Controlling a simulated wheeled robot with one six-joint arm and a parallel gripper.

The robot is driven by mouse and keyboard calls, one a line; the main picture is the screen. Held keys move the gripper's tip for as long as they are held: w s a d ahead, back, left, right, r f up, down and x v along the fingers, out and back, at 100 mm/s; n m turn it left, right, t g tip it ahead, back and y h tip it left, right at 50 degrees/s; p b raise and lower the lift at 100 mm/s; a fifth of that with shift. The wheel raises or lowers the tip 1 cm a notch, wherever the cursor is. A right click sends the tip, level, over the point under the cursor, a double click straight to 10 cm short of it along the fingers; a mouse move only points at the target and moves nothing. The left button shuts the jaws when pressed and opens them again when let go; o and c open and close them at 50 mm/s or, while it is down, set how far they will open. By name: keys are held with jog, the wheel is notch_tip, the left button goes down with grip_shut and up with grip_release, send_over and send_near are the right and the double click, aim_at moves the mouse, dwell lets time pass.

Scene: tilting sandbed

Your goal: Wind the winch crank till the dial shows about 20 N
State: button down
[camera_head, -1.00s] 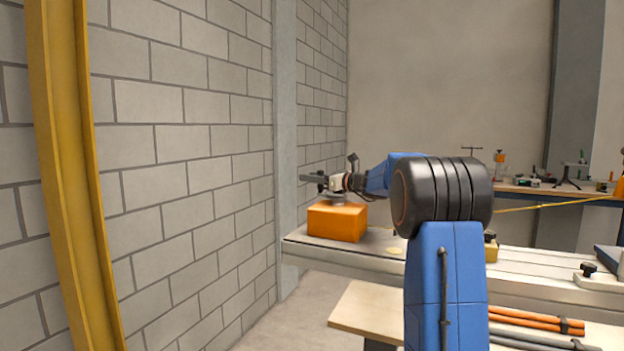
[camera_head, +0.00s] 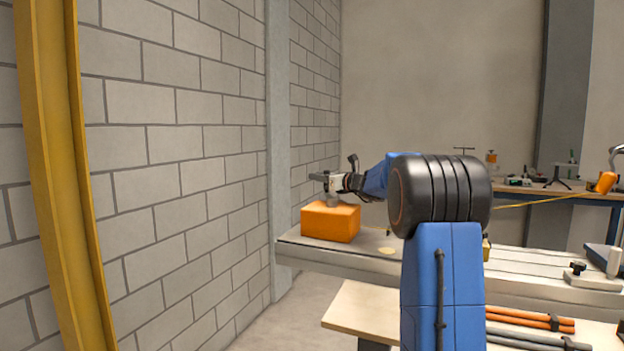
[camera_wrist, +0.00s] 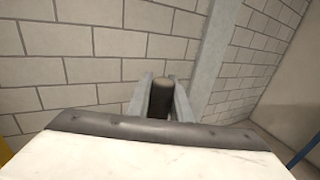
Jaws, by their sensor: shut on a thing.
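The winch looks to be the orange box (camera_head: 330,222) on the bench, with a grey hub (camera_head: 333,201) on top. My gripper (camera_head: 324,179) is above this box at the far end of my blue arm. In the wrist view my gripper (camera_wrist: 160,92) is shut on a dark round crank handle (camera_wrist: 161,98), with a grey finger on each side of it. The crank arm is mostly hidden behind the gripper. I cannot make out a dial face or its reading in either view.
The grey bench (camera_head: 530,264) runs to the right. A block wall (camera_head: 180,160) and a yellow curved beam (camera_head: 55,170) stand at left. A lower wooden shelf (camera_head: 362,308) and orange rods (camera_head: 530,318) lie nearer. A yellow line (camera_head: 545,202) stretches at right.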

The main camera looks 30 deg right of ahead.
jog(key=shift+d, duration=0.15)
jog(key=c, duration=1.6)
grip_release()
jog(key=shift+d, duration=0.1)
jog(key=v, duration=1.7)
jog(key=shift+s+f, duration=0.1)
jog(key=shift+s, duration=0.1)
jog(key=shift+c, duration=0.3)
